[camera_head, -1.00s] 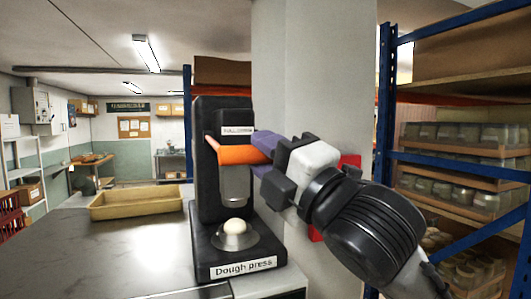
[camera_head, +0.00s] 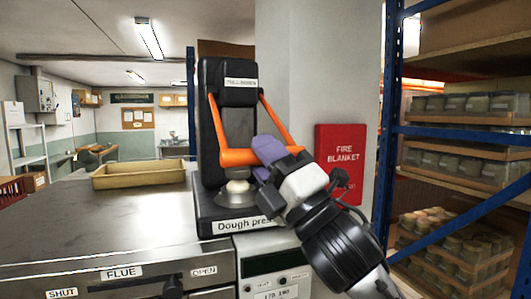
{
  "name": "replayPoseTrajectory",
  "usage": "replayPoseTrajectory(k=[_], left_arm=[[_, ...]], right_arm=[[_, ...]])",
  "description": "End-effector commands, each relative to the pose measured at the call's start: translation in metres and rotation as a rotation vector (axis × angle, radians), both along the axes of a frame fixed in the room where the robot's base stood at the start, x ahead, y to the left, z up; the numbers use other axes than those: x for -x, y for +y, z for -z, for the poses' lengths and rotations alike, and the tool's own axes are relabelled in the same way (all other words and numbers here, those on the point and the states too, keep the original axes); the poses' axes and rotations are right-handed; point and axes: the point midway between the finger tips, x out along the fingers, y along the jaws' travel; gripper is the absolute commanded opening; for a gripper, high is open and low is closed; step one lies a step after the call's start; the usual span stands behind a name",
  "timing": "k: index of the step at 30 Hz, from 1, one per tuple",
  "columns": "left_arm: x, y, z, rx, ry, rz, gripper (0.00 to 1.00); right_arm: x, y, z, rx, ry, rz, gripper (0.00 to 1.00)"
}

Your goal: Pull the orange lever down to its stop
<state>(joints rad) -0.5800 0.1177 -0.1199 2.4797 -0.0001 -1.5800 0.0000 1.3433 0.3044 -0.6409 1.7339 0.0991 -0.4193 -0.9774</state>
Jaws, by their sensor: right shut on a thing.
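The orange lever (camera_head: 236,157) is a bar joined to two side arms on the black dough press (camera_head: 210,130). Its side arms hang down from the press head and the bar crosses low in front of the column. My right gripper (camera_head: 268,155), with purple fingers, is shut on the right end of the bar. A grey metal part (camera_head: 237,188) shows under the bar, just above the press base; the fingers and bar hide some of this spot. My left gripper is not in view.
The press stands on a metal counter (camera_head: 120,215) with a tan tray (camera_head: 138,173) behind at the left. A pillar with a red fire blanket box (camera_head: 340,150) stands close behind my right arm. A blue rack (camera_head: 388,110) with jars is at the right.

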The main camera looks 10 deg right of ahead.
Motion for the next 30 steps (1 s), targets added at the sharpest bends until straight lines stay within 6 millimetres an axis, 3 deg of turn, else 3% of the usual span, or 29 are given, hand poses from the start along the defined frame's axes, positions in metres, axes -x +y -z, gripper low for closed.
replayPoseTrajectory(k=[8,9,16,24,30], left_arm=[[0.0,-0.002,0.0,0.005,0.0,-0.004,0.43],[0.0,-0.002,0.0,0.005,0.0,-0.004,0.43],[0.0,0.0,0.0,0.001,-0.001,-0.001,0.43],[0.0,0.002,0.001,-0.008,0.0,0.005,0.43],[0.0,0.002,0.01,-0.008,0.0,0.006,0.43]], right_arm=[[-0.003,0.0,0.002,0.001,0.009,0.004,0.0],[-0.003,0.0,0.002,0.001,0.008,0.004,0.3],[-0.002,0.0,0.001,0.0,0.005,0.002,0.52],[0.0,-0.001,0.002,-0.001,0.003,0.002,0.52],[0.012,-0.013,0.018,0.001,0.002,0.003,0.52]])
